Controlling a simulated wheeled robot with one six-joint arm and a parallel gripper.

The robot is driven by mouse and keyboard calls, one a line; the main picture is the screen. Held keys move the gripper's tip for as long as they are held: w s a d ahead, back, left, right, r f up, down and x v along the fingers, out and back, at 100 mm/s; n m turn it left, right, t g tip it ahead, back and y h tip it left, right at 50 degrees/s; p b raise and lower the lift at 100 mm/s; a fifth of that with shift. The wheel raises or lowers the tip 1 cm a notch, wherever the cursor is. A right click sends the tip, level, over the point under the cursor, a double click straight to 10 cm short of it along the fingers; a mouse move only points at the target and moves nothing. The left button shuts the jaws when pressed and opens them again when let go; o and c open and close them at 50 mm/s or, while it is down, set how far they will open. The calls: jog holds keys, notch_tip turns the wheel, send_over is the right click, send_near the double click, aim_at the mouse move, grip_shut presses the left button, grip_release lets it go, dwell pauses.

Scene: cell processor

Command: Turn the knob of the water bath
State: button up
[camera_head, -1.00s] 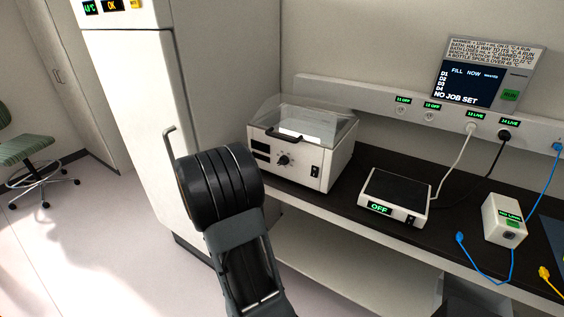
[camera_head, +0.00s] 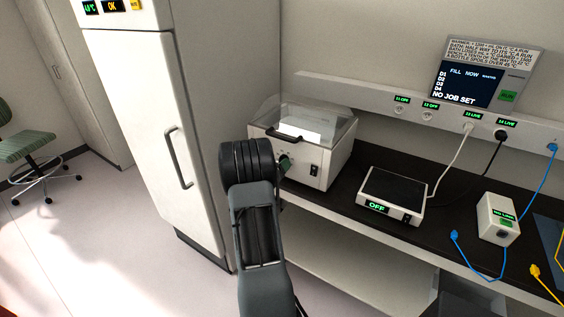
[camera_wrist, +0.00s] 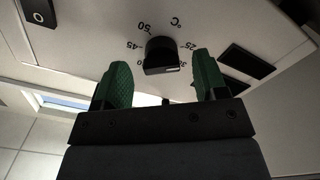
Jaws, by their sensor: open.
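The water bath (camera_head: 330,158) is a white box with a clear lid, standing on the dark bench beside the tall white cabinet. Its black knob (camera_wrist: 161,55) shows in the wrist view, ringed by temperature numbers on the front panel. My gripper (camera_wrist: 158,80) is open, with one green finger on each side of the knob and a visible gap to it; I cannot tell whether the fingertips reach around it. In the head view my gripper (camera_head: 284,164) is at the bath's front, and my arm hides part of the panel and the knob.
A rocker switch (camera_wrist: 39,12) is on the bath's panel. A flat device reading OFF (camera_head: 391,194) stands to the right on the bench, then a small white box (camera_head: 498,218) with blue cables. A wall screen (camera_head: 477,82) reads NO JOB SET. The cabinet (camera_head: 150,130) stands close on the left.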

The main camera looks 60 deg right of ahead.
jog(key=shift+d, duration=1.15)
jog(key=c, duration=0.9)
jog(key=shift+f+m+b, duration=0.2)
jog(key=shift+m+b, duration=0.1)
jog(key=shift+b, duration=0.1)
jog(key=m+b, duration=0.1)
jog(key=b, duration=0.1)
jog(key=m+b, duration=0.2)
jog(key=shift+w+f+b, duration=0.1)
jog(key=shift+f+b, duration=0.15)
jog(key=shift+b, duration=0.05)
jog(key=m+b, duration=0.6)
jog(key=b, duration=0.1)
jog(key=shift+w+b, duration=0.15)
jog(key=shift+b, duration=0.25)
jog(key=m+b, duration=0.5)
jog(key=shift+w+r+m, duration=0.1)
jog(key=shift+w+m, duration=0.05)
jog(key=shift+m, duration=0.15)
jog(key=shift+r+m+b, duration=0.2)
jog(key=shift+m+b, duration=1.85)
jog(key=shift+m, duration=0.25)
